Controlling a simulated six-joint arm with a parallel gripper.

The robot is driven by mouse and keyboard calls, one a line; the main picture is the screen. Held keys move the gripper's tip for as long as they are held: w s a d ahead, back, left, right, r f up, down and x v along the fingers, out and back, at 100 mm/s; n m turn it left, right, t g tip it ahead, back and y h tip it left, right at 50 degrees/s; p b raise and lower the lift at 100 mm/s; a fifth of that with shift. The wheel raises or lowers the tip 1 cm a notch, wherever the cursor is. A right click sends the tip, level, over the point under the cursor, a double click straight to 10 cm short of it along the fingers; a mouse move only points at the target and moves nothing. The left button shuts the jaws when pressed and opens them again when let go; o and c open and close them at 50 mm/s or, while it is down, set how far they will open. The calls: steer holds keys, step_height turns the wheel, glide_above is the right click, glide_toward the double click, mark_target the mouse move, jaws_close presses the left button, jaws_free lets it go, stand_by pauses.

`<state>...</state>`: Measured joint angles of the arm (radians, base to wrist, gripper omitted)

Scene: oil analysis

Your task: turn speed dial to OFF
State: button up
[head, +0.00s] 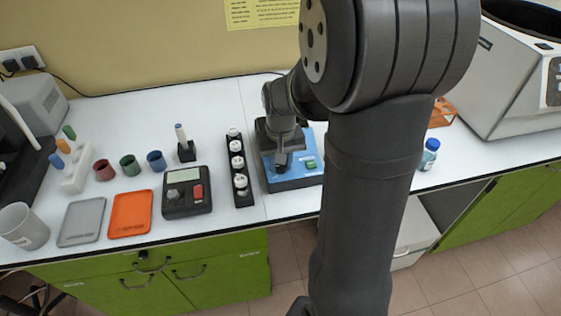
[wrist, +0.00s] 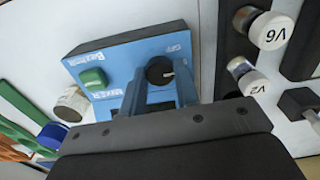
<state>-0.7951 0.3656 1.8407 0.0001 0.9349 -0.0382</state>
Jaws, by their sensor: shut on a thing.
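The blue device (head: 292,184) stands on the white bench in the head view, and its blue panel (wrist: 120,52) fills the upper left of the wrist view. The black speed dial (wrist: 157,68) has a white pointer line towards the right of the wrist picture. Small white lettering that looks like OFF lies just above the dial. My gripper (wrist: 160,92) is shut on the dial, with its fingers on either side. In the head view my gripper (head: 283,158) is over the device and hides the dial.
A green button (wrist: 93,78) is beside the dial. A black rack (head: 241,194) of white-capped vials stands close on the left in the head view. A blue-capped bottle (head: 429,155) stands to the right. An orange tray (head: 130,214) lies further left.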

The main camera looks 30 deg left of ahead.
mark_target(281, 165)
steer(key=n, duration=0.4)
steer(key=shift+n, duration=2.1)
steer(key=o, duration=1)
steer(key=shift+r, duration=0.1)
step_height(281, 165, up, 17)
steer(key=shift+r, duration=0.15)
